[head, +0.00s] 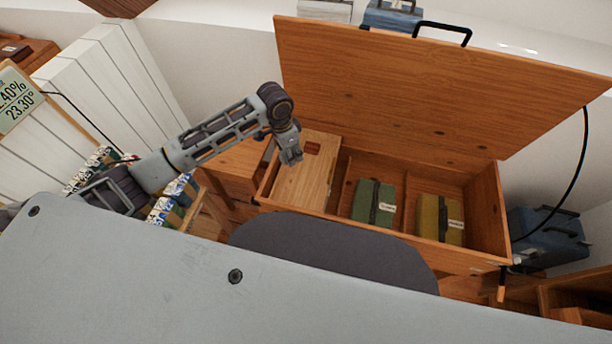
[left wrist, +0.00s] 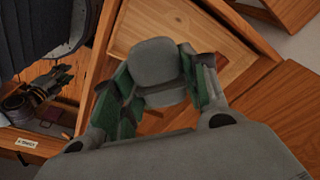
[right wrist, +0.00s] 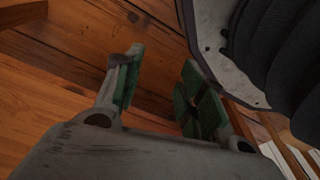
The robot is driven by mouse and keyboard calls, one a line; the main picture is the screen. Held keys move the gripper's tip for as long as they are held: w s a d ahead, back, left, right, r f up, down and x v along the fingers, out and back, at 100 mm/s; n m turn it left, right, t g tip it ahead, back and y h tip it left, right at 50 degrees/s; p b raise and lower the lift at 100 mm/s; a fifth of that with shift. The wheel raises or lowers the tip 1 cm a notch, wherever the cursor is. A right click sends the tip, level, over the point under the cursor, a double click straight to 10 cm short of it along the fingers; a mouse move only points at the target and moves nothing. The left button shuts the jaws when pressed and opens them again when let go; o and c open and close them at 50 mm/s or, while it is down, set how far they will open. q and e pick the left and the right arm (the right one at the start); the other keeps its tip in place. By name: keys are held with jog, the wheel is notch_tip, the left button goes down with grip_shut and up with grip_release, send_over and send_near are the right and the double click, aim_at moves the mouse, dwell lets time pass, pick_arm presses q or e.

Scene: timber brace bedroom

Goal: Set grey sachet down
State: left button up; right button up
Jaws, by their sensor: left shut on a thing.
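The grey sachet (left wrist: 160,62) shows in the left wrist view between the green-padded fingers of my left gripper (left wrist: 164,85), which is shut on it. In the head view my left gripper (head: 290,152) hangs over the left end of the open wooden chest (head: 420,245), above a pale wooden panel (head: 305,185) with a dark cut-out. I cannot make out the sachet clearly there. In the left wrist view the pale panel (left wrist: 190,25) lies beneath the sachet; contact is not shown. My right gripper (right wrist: 160,88) is open and empty over wooden boards, in the right wrist view only.
The chest lid (head: 430,90) stands raised at the back. A green packet (head: 373,200) and a yellow packet (head: 438,215) lie in the chest's other compartments. A cabinet (head: 238,170) stands left of the chest. Blue cases (head: 550,238) stand on the right.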

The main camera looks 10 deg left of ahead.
pick_arm(q)
notch_tip(320, 180, down, 15)
jog(key=w+d+m+b, duration=0.1)
jog(key=m+b, duration=0.3)
jog(key=b, duration=0.8)
jog(key=shift+w+d+m+h+b, duration=0.15)
jog(key=shift+d+m+h+b, duration=0.2)
jog(key=shift+d, duration=0.2)
pick_arm(e)
jog(key=w+a+r, duration=0.2)
jog(key=r, duration=0.7)
jog(key=w+a+r+t+y, duration=0.1)
jog(key=w+a+r, duration=0.1)
jog(key=r, duration=0.7)
jog(key=shift+w+t, duration=0.3)
jog(key=shift+w, duration=0.55)
jog(key=shift+a, duration=0.1)
pick_arm(q)
jog(key=shift+f, duration=0.1)
